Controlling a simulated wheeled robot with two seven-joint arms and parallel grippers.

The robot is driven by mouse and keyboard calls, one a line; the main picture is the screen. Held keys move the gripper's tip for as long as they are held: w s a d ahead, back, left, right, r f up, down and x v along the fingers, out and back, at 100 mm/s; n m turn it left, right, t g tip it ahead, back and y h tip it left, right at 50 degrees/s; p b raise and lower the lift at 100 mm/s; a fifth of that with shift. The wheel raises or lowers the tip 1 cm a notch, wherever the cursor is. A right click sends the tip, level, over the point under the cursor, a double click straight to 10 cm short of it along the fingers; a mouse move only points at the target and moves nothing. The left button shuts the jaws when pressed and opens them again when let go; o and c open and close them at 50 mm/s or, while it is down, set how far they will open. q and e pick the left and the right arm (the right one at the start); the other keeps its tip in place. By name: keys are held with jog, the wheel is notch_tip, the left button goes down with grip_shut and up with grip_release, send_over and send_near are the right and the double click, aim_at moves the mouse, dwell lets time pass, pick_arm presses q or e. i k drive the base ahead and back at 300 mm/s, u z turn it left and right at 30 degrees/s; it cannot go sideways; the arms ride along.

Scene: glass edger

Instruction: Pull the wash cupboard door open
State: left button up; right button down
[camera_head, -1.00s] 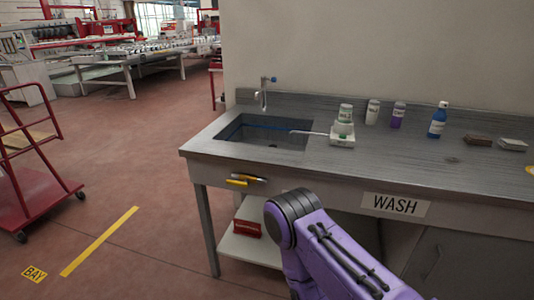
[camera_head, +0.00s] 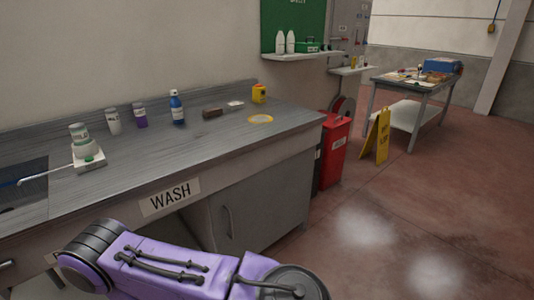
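The wash cupboard door (camera_head: 254,209) is a grey panel under the right part of the wash bench. It looks shut. Its vertical bar handle (camera_head: 227,221) is near the door's left edge. The white WASH sign (camera_head: 170,196) is on the bench front, up and left of the door. One of my purple arm links crosses the bottom of the view, in front of the area below the sign. Neither gripper shows, so I cannot see whether they are open or shut.
The bench top (camera_head: 190,150) holds bottles, a scale and a yellow tape ring (camera_head: 260,119). A red bin (camera_head: 333,150) stands just right of the bench. A yellow floor sign (camera_head: 377,136) and a work table (camera_head: 417,85) are farther back. The floor at right is clear.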

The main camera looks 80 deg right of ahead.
aim_at(250, 215)
jog(key=z, duration=2.6)
jog(key=k, duration=0.45)
jog(key=z, duration=0.4)
jog(key=i, duration=1.15)
jog(key=u, duration=0.05)
